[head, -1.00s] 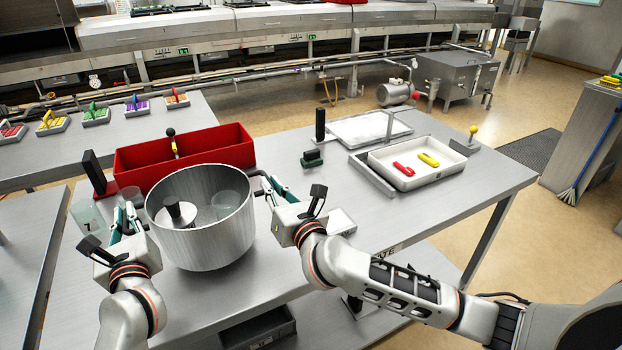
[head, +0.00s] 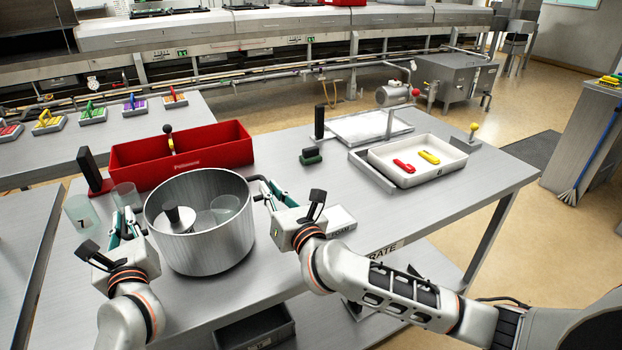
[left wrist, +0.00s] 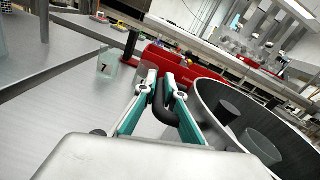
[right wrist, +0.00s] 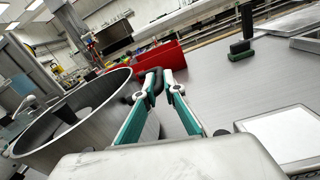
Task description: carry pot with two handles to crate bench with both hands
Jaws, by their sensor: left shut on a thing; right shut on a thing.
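The large steel pot (head: 205,258) is upright over the steel table, with a dark knob-like piece (head: 178,216) and clear cups (head: 224,207) visible inside it. My left gripper (head: 128,222) is at the pot's left side, shut on its dark left handle (left wrist: 162,104). My right gripper (head: 262,188) is at the right side, shut on its right handle (right wrist: 148,82). The bench under the pot is a grey metal table (head: 300,238) with a label on its front edge reading "RATE" in part (head: 385,250). Whether the pot's base touches the tabletop cannot be told.
A red bin (head: 215,153) stands just behind the pot, with clear cups (head: 82,214) to the left. A white tray (head: 440,172) with red and yellow pieces lies at the right. A dark green block (head: 311,156) stands between. The table's middle is mostly clear.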

